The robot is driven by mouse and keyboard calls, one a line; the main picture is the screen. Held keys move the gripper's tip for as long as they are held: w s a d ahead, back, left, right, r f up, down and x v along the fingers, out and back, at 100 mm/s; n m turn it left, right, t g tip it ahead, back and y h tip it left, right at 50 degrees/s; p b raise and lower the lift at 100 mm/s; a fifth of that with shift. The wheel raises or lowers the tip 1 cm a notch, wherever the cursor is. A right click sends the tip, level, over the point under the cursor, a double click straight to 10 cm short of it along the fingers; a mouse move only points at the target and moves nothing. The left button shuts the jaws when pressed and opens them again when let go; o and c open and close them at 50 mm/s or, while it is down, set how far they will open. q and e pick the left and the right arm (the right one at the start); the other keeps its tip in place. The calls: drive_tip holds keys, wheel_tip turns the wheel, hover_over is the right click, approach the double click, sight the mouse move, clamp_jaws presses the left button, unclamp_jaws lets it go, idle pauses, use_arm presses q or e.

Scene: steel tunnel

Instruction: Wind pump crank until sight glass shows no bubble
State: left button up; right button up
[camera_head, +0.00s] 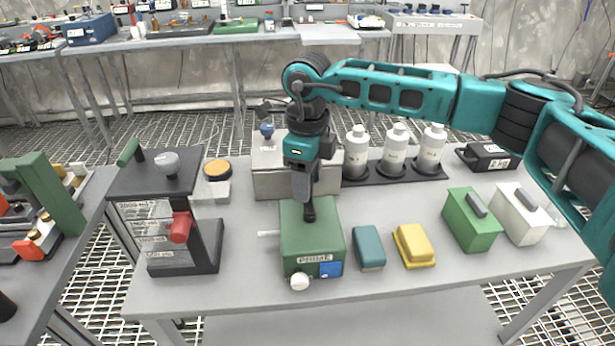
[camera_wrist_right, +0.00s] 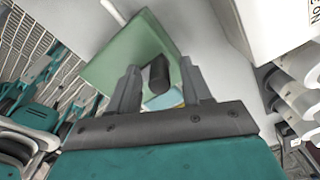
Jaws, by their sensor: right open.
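The green pump box (camera_head: 313,238), labelled PRIME, stands at the front middle of the grey table. A black upright knob (camera_head: 309,208), which looks like the crank handle, rises from its top. My right gripper (camera_head: 304,196) points down just over the knob. In the right wrist view the open right gripper (camera_wrist_right: 158,68) has the black knob (camera_wrist_right: 158,74) between its fingers, with gaps on both sides. A white round fitting (camera_head: 299,282) and a blue patch (camera_head: 330,269) are on the pump's front. I cannot make out a sight glass or a bubble. My left gripper is not in view.
A teal block (camera_head: 369,247) and a yellow block (camera_head: 414,245) lie right of the pump. A steel box (camera_head: 268,180) and white bottles (camera_head: 394,150) stand behind. A dark stand with a red handle (camera_head: 180,228) is at left. Green and white boxes (camera_head: 471,220) are at right.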

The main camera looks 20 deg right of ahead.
wheel_tip(320, 180, up, 13)
idle(0.4)
